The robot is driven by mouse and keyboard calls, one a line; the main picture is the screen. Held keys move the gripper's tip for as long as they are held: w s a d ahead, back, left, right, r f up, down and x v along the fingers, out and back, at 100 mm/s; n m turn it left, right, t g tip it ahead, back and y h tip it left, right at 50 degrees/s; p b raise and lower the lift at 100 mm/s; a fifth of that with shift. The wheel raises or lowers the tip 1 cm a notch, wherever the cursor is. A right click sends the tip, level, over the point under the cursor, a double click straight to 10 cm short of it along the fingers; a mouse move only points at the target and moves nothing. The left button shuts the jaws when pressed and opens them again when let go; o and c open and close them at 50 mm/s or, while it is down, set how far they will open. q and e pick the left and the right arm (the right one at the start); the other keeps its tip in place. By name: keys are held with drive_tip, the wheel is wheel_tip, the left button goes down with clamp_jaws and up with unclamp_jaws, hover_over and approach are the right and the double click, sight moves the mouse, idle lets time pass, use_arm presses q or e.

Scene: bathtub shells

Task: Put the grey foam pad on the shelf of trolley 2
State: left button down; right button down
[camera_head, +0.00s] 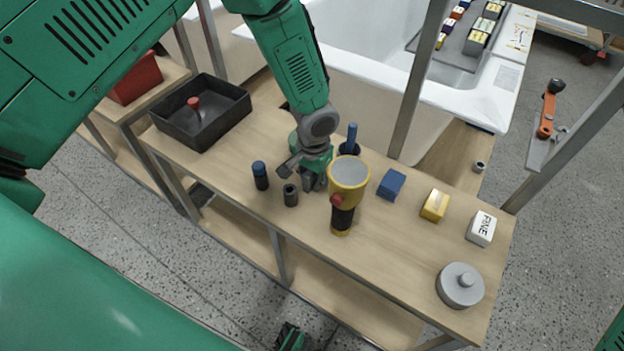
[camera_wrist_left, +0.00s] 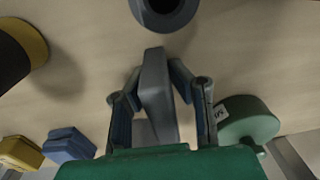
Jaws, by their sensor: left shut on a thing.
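My left gripper (camera_head: 312,180) is low over the wooden workbench (camera_head: 255,135), behind the yellow-topped torch (camera_head: 349,178). In the left wrist view my left gripper (camera_wrist_left: 157,78) is shut on a thin grey slab (camera_wrist_left: 157,95), which looks like the grey foam pad. It stands on edge between the fingers, slightly tilted. A grey end of the pad (camera_head: 288,167) shows beside the gripper in the head view. I cannot tell whether the pad touches the bench. No trolley is clearly marked as trolley 2. My right gripper is not recognisable in either view.
A dark short tube (camera_head: 290,195) and a blue-capped bottle (camera_head: 260,175) stand close to the gripper. A blue block (camera_head: 391,184), yellow block (camera_head: 435,205), white block (camera_head: 481,228) and grey lidded disc (camera_head: 460,285) stand right. A black tray (camera_head: 202,112) is left; posts rise behind.

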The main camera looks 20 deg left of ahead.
use_arm(q)
drive_tip(key=shift+d, duration=0.1)
drive_tip(key=shift+s+f, duration=0.1)
drive_tip(key=shift+f, duration=0.2)
drive_tip(key=c, duration=1.5)
unclamp_jaws()
